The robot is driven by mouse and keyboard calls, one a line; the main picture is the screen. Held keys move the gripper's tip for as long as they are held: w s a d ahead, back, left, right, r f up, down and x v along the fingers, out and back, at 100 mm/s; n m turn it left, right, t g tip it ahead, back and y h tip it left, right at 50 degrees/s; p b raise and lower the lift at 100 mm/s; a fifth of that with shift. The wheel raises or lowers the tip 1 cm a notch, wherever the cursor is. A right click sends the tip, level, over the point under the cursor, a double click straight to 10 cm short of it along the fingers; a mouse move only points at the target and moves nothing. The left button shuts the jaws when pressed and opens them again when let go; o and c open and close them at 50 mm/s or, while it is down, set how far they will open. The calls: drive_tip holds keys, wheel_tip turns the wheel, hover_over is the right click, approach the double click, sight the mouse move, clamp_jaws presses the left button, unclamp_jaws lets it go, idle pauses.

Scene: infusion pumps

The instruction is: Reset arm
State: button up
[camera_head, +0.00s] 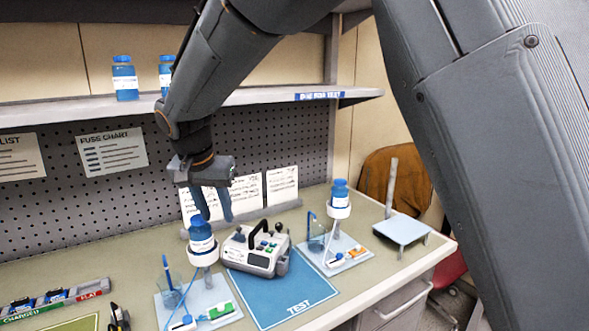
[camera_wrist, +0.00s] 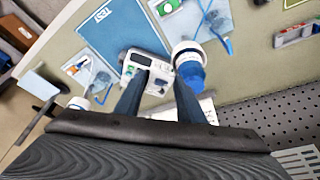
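My gripper (camera_head: 217,203) is above the bench, just over and behind a blue-capped bottle (camera_head: 201,236) in a white ring holder. In the wrist view its two dark blue fingers (camera_wrist: 155,100) are spread apart with nothing held between them. The bottle, seen from above (camera_wrist: 190,68), lies near one finger; I cannot tell if they touch. A white and grey infusion pump (camera_head: 257,250) with a black handle stands on the blue TEST mat (camera_head: 270,298); it also shows in the wrist view (camera_wrist: 146,70).
A second bottle (camera_head: 339,193) stands in a holder to the right. A shelf (camera_head: 240,97) with two bottles runs above the bench. A small raised platform (camera_head: 402,229) is at the right end. A labelled tray (camera_head: 50,301) lies at front left.

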drive_tip(key=s+d+f+g+b, duration=0.1)
drive_tip(key=s+d+f+b, duration=0.15)
drive_tip(key=d+f, duration=0.55)
drive_tip(key=s+d+f+n+g+b, duration=0.1)
drive_tip(key=s+d+f+b, duration=0.2)
drive_tip(key=d, duration=1)
drive_tip(key=s+d+f+g+b, duration=0.1)
drive_tip(key=s+d+f+b, duration=0.15)
drive_tip(key=d+f, duration=0.6)
drive_tip(key=s+d+f+b, duration=0.1)
drive_tip(key=s+d+f, duration=0.3)
drive_tip(key=s+d, duration=0.4)
drive_tip(key=shift+s+d+y+b, duration=0.2)
drive_tip(key=shift+s+y+b, duration=0.1)
drive_tip(key=shift+s, duration=0.3)
